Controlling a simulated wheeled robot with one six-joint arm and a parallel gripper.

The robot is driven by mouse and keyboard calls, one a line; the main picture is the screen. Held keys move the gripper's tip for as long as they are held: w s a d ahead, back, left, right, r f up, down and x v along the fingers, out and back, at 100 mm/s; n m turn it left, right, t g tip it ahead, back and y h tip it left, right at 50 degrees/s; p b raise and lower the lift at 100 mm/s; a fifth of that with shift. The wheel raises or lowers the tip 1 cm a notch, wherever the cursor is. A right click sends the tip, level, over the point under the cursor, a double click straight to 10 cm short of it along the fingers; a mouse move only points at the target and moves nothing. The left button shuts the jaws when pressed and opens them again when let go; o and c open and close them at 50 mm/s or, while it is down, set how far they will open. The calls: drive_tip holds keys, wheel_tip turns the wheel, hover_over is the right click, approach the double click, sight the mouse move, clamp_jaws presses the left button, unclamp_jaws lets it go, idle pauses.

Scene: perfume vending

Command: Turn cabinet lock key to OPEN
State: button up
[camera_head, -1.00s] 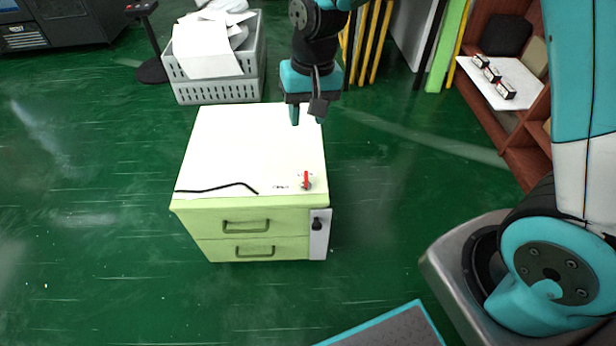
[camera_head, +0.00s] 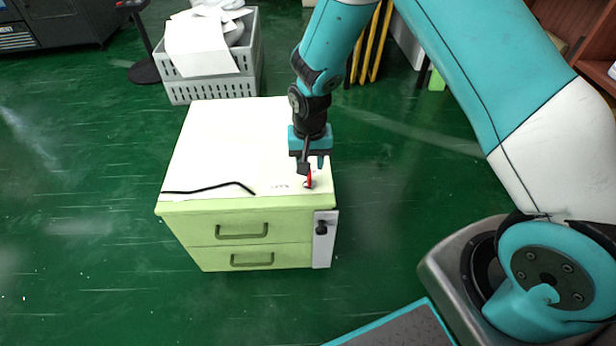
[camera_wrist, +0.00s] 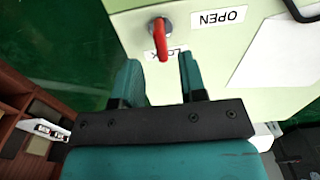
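A green cabinet (camera_head: 245,204) with a white top stands in the middle of the head view. A red key (camera_head: 308,180) is in the lock at the near right corner of its top. In the wrist view the red key (camera_wrist: 160,42) points toward the LOCK label (camera_wrist: 174,52), which it partly covers. The OPEN label (camera_wrist: 218,18) lies to the right of the lock. My gripper (camera_wrist: 157,80) is open, with its two teal fingers apart. The key's end lies between and just beyond the fingertips in that view; contact cannot be told. My gripper (camera_head: 308,164) is over the cabinet's right side.
A black cable (camera_head: 210,188) lies on the cabinet top near its front edge. A white sheet (camera_wrist: 275,52) lies past the OPEN label. A grey crate of papers (camera_head: 210,88) stands behind the cabinet. Green floor is clear to the left.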

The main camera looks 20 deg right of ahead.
sight(309, 179)
drive_tip(key=shift+f+b, duration=0.4)
drive_tip(key=shift+f, duration=2)
clamp_jaws()
